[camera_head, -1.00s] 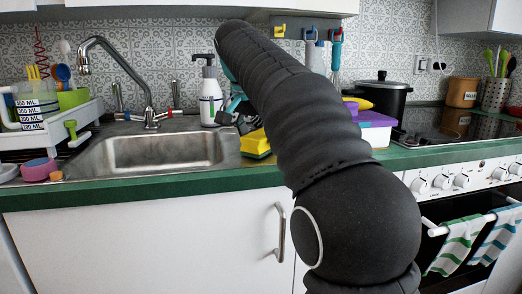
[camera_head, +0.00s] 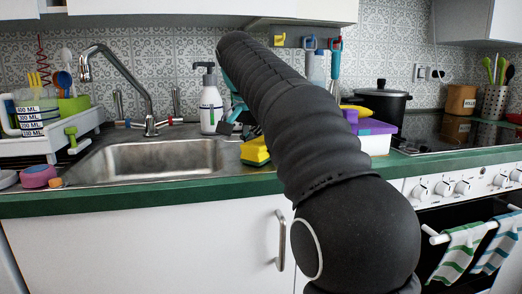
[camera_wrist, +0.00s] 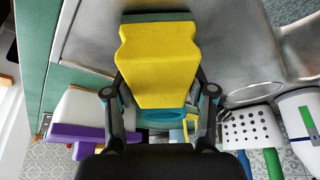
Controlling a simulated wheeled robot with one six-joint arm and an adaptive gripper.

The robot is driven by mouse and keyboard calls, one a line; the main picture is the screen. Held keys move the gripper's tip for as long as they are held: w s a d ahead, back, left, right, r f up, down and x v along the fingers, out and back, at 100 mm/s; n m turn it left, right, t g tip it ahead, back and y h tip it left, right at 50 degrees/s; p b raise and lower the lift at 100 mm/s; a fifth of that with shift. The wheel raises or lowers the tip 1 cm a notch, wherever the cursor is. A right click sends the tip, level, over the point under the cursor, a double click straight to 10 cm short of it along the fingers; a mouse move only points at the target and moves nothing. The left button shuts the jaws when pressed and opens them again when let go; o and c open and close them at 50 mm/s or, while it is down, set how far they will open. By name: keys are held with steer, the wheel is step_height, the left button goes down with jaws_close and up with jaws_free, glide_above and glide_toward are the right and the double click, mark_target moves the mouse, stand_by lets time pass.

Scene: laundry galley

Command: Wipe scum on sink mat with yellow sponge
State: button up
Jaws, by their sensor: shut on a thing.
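The yellow sponge (camera_head: 255,152) is at the right rim of the steel sink (camera_head: 152,160) in the head view. In the wrist view the sponge (camera_wrist: 157,62) fills the middle, with a dark green layer along its far edge. My gripper (camera_wrist: 159,92) is shut on the sponge, one finger at each side. In the head view my arm hides most of the gripper. Grey sink metal (camera_wrist: 222,38) shows beside the sponge. I cannot tell whether the sponge touches the surface. I cannot make out a separate sink mat or any scum.
A soap bottle (camera_head: 210,103) stands behind the sink, near the faucet (camera_head: 145,100). A white and purple box (camera_head: 378,138) is right of my arm. A black pot (camera_head: 380,103) stands farther back. A dish rack (camera_head: 60,135) and a pink round item (camera_head: 38,176) are at left. The basin looks empty.

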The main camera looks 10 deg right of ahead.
steer(key=shift+r+p, duration=1.35)
steer(key=shift+p, duration=0.1)
steer(key=shift+r+p, duration=0.35)
steer(key=shift+r, duration=0.8)
